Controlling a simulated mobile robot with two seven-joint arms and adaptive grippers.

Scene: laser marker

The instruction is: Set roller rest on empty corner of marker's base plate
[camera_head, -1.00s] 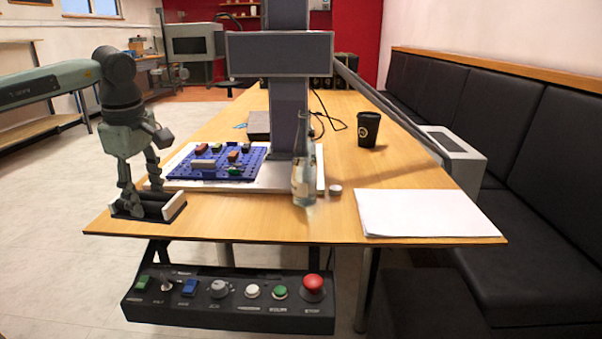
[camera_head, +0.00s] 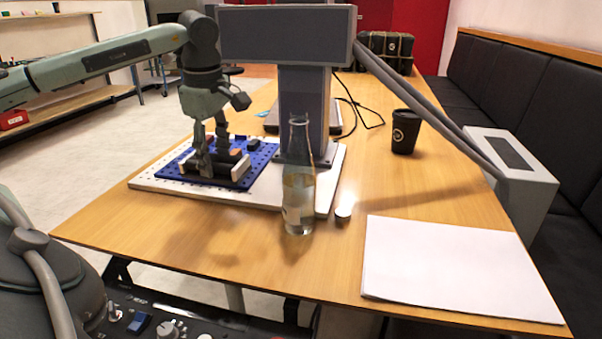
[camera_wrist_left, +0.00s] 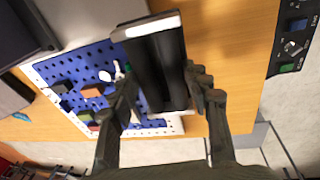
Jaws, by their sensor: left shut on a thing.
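The roller rest has dark rollers and pale end plates. It is in my left gripper (camera_head: 212,160), over the front part of the blue pegboard (camera_head: 178,168). In the left wrist view the roller rest (camera_wrist_left: 158,68) lies between the two fingers of the left gripper (camera_wrist_left: 165,98). The marker's white base plate (camera_head: 155,186) lies under the pegboard. Whether the rest touches the board cannot be told. Coloured blocks on the board are partly hidden behind the gripper; some show in the wrist view. My right gripper is not in view.
A glass bottle (camera_head: 299,190) stands at the base plate's front right, beside a small round cap (camera_head: 343,213). The marker's column (camera_head: 303,110) rises behind. A black cup (camera_head: 405,132) and white paper (camera_head: 455,268) are right. The table's front left is clear.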

